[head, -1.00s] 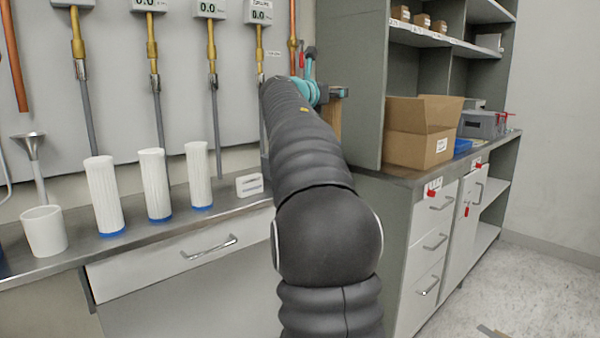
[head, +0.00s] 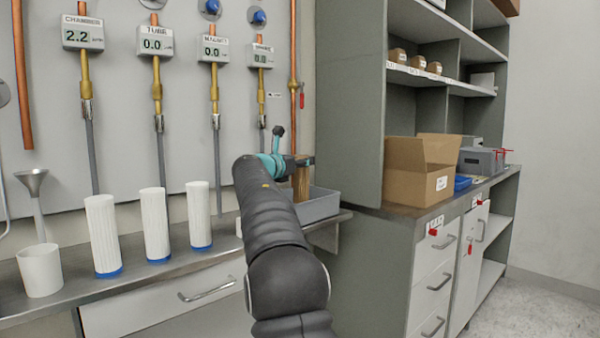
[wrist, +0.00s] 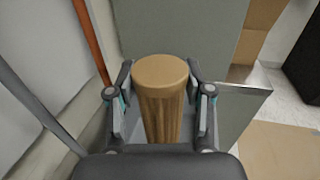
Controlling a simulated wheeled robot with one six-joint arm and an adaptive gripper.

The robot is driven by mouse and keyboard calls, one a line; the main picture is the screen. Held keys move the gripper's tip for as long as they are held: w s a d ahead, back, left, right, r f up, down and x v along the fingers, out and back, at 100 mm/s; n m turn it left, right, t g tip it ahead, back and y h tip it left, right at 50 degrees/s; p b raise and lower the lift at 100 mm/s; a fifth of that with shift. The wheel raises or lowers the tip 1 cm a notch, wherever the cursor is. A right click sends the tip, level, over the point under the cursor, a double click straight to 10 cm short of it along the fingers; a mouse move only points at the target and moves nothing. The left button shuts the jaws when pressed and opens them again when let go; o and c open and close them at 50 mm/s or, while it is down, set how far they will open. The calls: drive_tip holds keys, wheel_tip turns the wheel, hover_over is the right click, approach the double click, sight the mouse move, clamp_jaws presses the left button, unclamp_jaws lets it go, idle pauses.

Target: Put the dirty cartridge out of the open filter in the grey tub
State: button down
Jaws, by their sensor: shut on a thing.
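The dirty cartridge (head: 302,182) is a brown, pleated cylinder, upright. My gripper (wrist: 160,92) is shut on it, with a finger on each side in the wrist view, where the cartridge (wrist: 161,75) shows its tan round top. In the head view the grey tub (head: 322,208) stands at the right end of the steel bench, beside the tall cabinet. The cartridge's lower end is at or behind the tub's rim in that view; I cannot tell whether it touches the tub floor. My arm hides the tub's left part. I cannot make out the open filter.
The grey cabinet side (head: 350,110) rises close right of the tub. An open cardboard box (head: 412,172) stands beyond.

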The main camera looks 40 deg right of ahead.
drive_tip(key=shift+f+b, duration=0.3)
drive_tip(key=shift+f, duration=1.25)
drive_tip(key=shift+c, duration=2.3)
unclamp_jaws()
drive_tip(key=shift+r, duration=0.1)
drive_tip(key=shift+r, duration=0.15)
drive_tip(key=b, duration=0.1)
approach(301, 170)
drive_tip(key=w+d, duration=0.2)
drive_tip(key=d, duration=0.1)
drive_tip(key=shift+w+d, duration=0.3)
